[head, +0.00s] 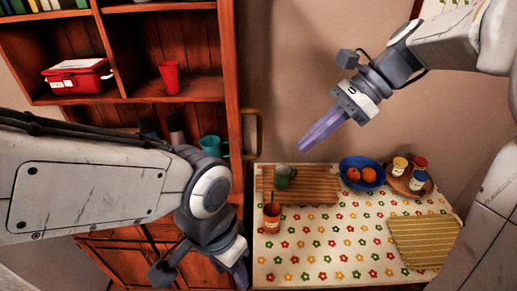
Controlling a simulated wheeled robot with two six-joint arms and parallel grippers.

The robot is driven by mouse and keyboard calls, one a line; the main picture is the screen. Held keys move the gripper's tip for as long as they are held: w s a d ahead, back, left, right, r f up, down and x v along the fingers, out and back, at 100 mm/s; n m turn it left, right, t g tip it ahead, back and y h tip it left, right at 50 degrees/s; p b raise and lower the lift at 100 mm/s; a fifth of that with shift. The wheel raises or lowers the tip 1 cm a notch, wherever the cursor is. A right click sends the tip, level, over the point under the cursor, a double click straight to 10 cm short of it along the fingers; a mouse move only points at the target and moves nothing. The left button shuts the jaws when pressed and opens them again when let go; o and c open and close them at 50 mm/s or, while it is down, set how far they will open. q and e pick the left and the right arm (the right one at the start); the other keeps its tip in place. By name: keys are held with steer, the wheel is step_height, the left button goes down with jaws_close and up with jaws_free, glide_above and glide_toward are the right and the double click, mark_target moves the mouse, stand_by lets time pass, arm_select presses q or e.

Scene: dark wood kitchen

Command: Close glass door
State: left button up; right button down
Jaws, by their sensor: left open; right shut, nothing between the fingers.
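The wooden cabinet (131,98) on the left shows its shelves uncovered. Its door (230,90) stands open at the cabinet's right side, seen nearly edge-on, so I cannot make out its glass. A brass handle (260,135) sticks out from the door to the right. My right gripper (303,148) is shut and empty, in the air to the right of the handle and apart from it in the picture. My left gripper (241,278) is open at the bottom, below the handle; its fingertips are partly cut off by the frame edge.
A table with a flowered cloth (330,245) stands right of the door, with a cutting board (318,189), mugs, a blue fruit bowl (373,185) and jars. A red box (78,77), a red cup (170,77) and a teal mug (211,146) stand in the cabinet.

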steer(key=a+f+m+p, duration=0.1)
steer(key=a+f+p, duration=0.2)
steer(key=a, duration=0.7)
steer(key=shift+s+f+y+p, duration=0.15)
steer(key=shift+f+y+p, duration=0.2)
steer(key=shift+f, duration=1.05)
